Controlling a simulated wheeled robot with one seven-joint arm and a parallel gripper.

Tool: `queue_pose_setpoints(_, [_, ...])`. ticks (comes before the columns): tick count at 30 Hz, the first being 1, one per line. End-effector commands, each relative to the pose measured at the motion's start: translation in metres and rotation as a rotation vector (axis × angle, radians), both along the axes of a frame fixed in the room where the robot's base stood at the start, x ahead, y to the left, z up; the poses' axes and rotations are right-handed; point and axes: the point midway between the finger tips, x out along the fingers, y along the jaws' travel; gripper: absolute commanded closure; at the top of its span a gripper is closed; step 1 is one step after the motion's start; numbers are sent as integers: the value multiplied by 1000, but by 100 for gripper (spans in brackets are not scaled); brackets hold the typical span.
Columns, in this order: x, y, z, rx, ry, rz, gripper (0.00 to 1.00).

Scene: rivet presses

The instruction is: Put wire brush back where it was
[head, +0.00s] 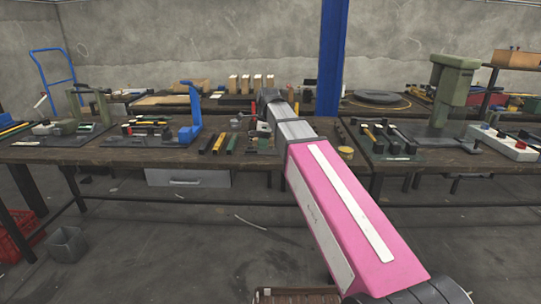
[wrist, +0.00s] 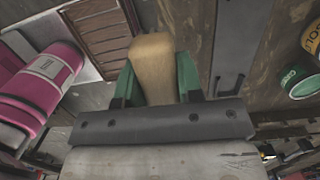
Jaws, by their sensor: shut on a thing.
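In the wrist view, my gripper (wrist: 155,82) has its two green fingers shut on a tan, wooden-looking block (wrist: 152,55), which I take to be the wire brush's handle. It sticks out past the fingertips. No bristles can be made out. In the head view, my pink and grey arm reaches over the workbench (head: 100,153). My gripper and the brush cannot be made out there. The brush's former place is not marked in any way that I can tell.
A blue press (head: 190,115) stands left of my arm and a green press (head: 455,90) right. Several files and tools (head: 218,144) lie on the bench near my arm. A yellow-topped can (head: 346,153) stands at the front edge. A blue column (head: 332,60) rises behind.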

Motion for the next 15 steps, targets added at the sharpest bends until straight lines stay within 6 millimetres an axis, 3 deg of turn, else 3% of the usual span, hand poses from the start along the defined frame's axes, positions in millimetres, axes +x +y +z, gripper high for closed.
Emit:
queue_pose_setpoints(6, [28,-23,-21,0,1,-1,88])
queue_pose_setpoints(15, [32,-29,-36,0,0,1,88])
